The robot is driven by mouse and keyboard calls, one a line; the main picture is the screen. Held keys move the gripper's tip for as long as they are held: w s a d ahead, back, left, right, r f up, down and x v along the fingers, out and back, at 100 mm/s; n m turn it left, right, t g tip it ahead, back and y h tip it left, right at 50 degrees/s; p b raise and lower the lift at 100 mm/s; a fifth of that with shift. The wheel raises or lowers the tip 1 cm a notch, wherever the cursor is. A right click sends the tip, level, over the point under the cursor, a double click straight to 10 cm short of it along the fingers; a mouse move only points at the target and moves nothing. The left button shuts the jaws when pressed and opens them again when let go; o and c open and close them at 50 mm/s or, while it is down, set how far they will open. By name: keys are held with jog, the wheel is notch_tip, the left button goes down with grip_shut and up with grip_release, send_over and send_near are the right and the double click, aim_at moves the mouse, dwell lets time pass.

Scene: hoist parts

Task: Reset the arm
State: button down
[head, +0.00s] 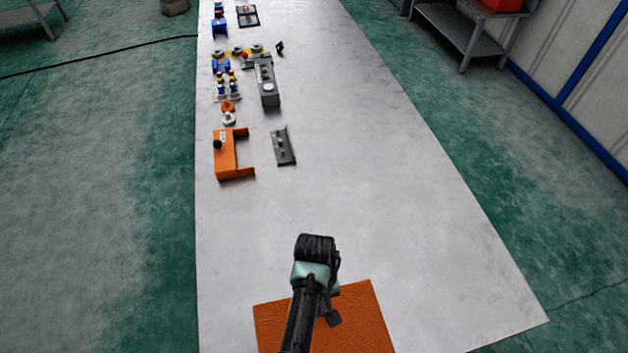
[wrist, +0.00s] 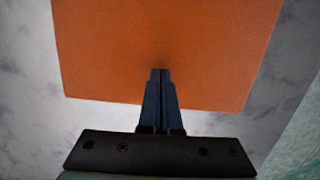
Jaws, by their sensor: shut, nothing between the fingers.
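My gripper (wrist: 161,72) shows in the wrist view with its two dark fingers shut together and nothing between them. It is over an orange mat (wrist: 160,45); I cannot tell how high above it. In the head view my arm reaches in from the bottom edge, over the orange mat (head: 367,310) at the near end of the white table (head: 400,200).
An orange bracket (head: 228,165), a grey plate (head: 283,146), a grey block (head: 266,82) and several small coloured parts stand along the table's far left side. The table's middle and right are clear. A grey shelf (head: 460,30) stands on the floor at the back right.

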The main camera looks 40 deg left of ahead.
jog(key=w+a+b, duration=0.1)
jog(key=a, duration=0.1)
jog(key=w+a+b, duration=0.1)
jog(key=w+a, duration=0.1)
jog(key=shift+r, duration=0.1)
